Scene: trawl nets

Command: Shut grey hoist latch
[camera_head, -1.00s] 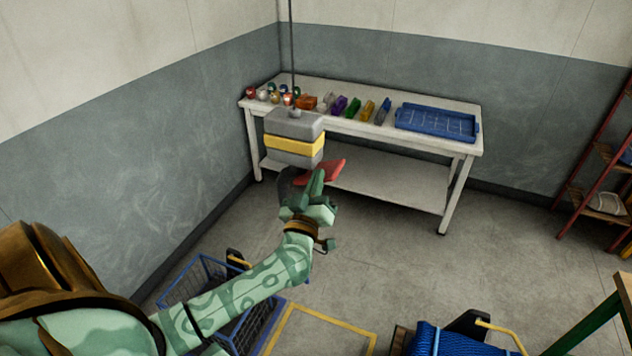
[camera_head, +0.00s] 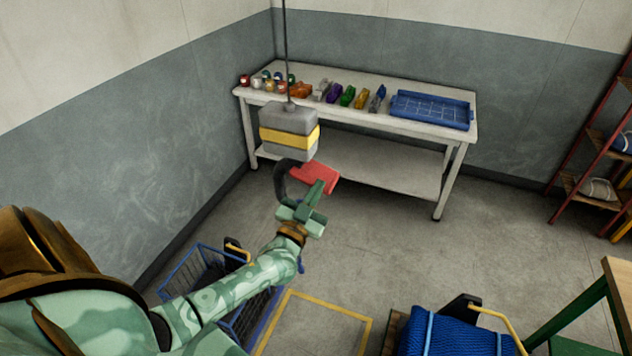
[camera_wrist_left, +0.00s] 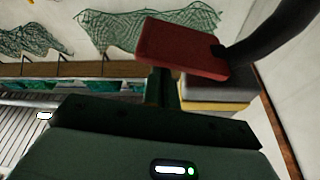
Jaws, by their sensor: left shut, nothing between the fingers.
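The grey hoist block (camera_head: 290,121) with a yellow band hangs on a cable in front of the workbench. A dark curved hook (camera_head: 281,180) is under it, with a flat red latch (camera_head: 316,176) sticking out to the right. In the left wrist view the red latch (camera_wrist_left: 180,47) meets the dark hook (camera_wrist_left: 272,33) at its right end. My left gripper (camera_head: 318,187) is shut and empty, its fingertips at the latch's lower edge; I cannot tell whether they touch. The hook's lower tip is hidden, so I cannot tell how the latch sits against it. My right gripper is out of view.
The white workbench (camera_head: 380,170) behind holds a blue tray (camera_head: 432,108) and several small coloured items. A blue wire basket (camera_head: 190,272) stands below my left arm. Blue netting (camera_head: 455,330) is at the front right. The floor right of the gripper is clear.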

